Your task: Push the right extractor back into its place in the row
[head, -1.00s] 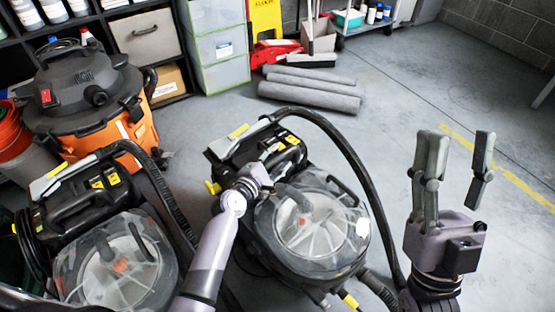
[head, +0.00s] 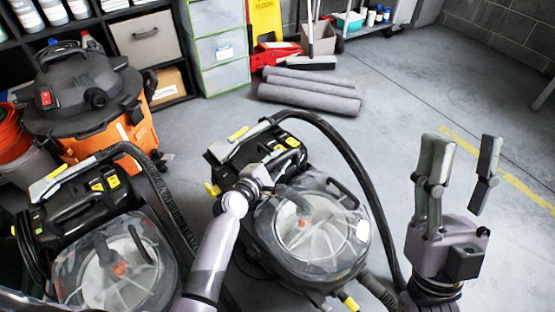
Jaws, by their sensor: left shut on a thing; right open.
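The right extractor (head: 318,232), black with a clear domed tank and yellow details, stands on the floor in the middle of the head view. The left extractor (head: 118,262), of the same kind, stands to its left with a gap between them. My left gripper (head: 281,164) is shut on the right extractor, at its black upper part behind the clear tank. The wrist partly hides the grip and its fingertips are hard to make out. My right gripper (head: 463,146) is open and empty, pointing up, to the right of the right extractor.
An orange and black shop vacuum (head: 88,105) stands behind the left extractor. Grey rolls (head: 310,90) lie on the floor further back, near green drawers (head: 218,45). A black hose (head: 352,160) arcs along the right extractor's right side. The floor at right is clear.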

